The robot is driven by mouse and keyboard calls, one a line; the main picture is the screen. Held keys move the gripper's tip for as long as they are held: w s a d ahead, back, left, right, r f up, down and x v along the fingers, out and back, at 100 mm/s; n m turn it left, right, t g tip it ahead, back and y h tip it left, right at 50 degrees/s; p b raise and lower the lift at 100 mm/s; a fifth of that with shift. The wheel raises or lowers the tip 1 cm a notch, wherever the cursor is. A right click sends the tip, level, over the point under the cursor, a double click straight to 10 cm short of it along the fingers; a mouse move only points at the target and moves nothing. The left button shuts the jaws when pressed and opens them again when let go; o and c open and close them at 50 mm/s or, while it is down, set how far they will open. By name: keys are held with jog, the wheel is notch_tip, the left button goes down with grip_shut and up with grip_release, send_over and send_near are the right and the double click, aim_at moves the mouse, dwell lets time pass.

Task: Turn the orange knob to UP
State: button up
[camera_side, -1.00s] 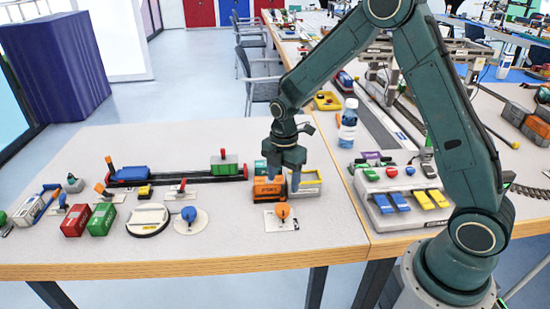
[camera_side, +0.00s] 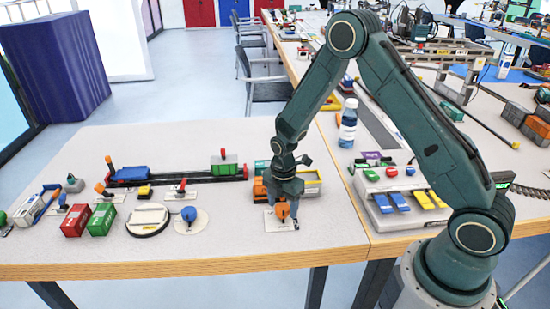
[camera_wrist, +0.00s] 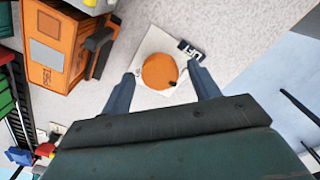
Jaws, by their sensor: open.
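The orange knob (camera_side: 282,211) sits on a small white plate (camera_side: 271,224) near the front of the table in the side view. In the wrist view the knob (camera_wrist: 160,71) is a round orange disc with a small dark spot at its lower right. A dark label on the plate's corner reads like "LIFT". My gripper (camera_side: 284,202) points down, right at the knob. In the wrist view its open fingers stand on either side of the knob, with visible gaps. Which way the knob points is hard to tell.
An orange container (camera_wrist: 57,47) stands close beside the plate. A yellow-edged grey tray (camera_side: 309,184) is behind my gripper. A blue knob (camera_side: 189,214) on a round plate lies to the left. A panel with blue and yellow pedals (camera_side: 405,200) is to the right. The table front is clear.

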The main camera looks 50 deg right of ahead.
jog(key=c, duration=1)
jog(key=shift+o, duration=0.2)
